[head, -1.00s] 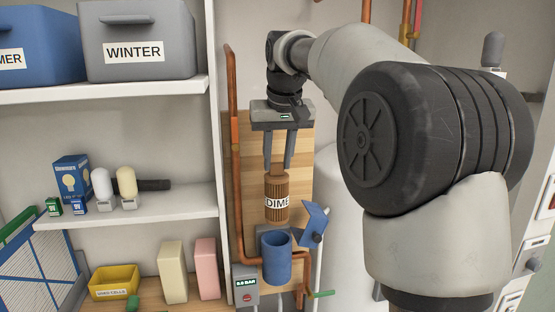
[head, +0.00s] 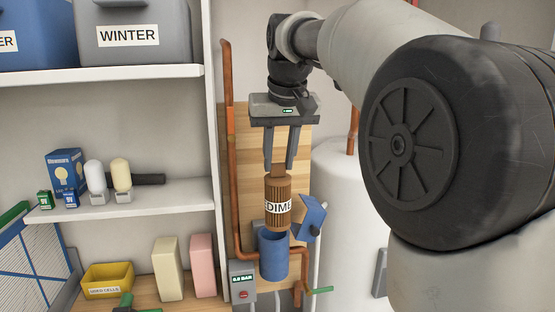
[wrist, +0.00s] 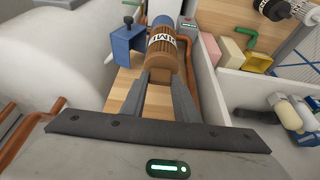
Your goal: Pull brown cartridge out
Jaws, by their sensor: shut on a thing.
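The brown cartridge (head: 278,203) is a ribbed cylinder with a white label, upright in the head view. My gripper (head: 280,166) is above it, shut on its narrow top tab. The cartridge hangs just above the blue housing cup (head: 273,262), whose open rim shows below it. Whether its lowest end is fully clear of the rim is hard to tell. In the wrist view the brown cartridge (wrist: 166,52) extends away from my gripper (wrist: 161,82), with the fingers on either side of its tab.
A blue flap (head: 311,217) stands open right of the cup. A grey gauge box (head: 242,281) sits below left. Shelves (head: 150,195) with bulbs and boxes are at left, a white tank (head: 345,220) at right.

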